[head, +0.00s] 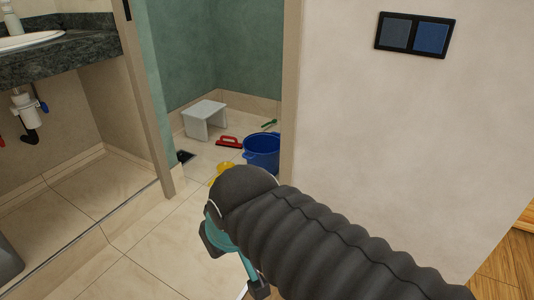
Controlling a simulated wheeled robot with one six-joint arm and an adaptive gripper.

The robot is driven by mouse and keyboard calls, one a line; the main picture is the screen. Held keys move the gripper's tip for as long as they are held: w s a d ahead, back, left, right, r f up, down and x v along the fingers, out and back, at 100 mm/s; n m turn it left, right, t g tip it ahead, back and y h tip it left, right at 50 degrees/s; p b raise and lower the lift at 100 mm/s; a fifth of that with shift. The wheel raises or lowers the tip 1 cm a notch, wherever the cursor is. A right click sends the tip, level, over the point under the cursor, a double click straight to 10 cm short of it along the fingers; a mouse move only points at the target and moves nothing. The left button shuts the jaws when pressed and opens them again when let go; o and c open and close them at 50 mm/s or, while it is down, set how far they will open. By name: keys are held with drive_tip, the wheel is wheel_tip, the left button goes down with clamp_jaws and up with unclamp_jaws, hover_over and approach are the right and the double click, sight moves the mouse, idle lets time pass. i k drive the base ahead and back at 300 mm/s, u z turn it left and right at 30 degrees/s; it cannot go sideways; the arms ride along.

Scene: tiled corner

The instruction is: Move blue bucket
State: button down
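The blue bucket (261,156) stands upright on the tiled floor in the green-walled corner, just left of the door jamb. Its rim and dark inside show, and its lower right side lies close to the jamb's edge. My arm, in a black ribbed cover, reaches in from the lower right. My gripper (232,262), with teal and dark parts, hangs below the arm's end, nearer to the camera than the bucket and apart from it.
A yellow object (220,172) is partly hidden behind my arm. A red brush-like object (229,142), a green object (270,124) and a grey-white stool (205,119) are near the bucket. A wall with a switch panel (414,35) fills the right. Tiles left of my arm are clear.

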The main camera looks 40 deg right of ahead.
sight(262, 149)
drive_tip(key=u, duration=0.1)
drive_tip(key=i, duration=1.65)
drive_tip(key=z, duration=0.65)
drive_tip(key=i, duration=0.95)
drive_tip(key=z, duration=1.6)
drive_tip(key=i, duration=0.6)
drive_tip(key=z, duration=0.5)
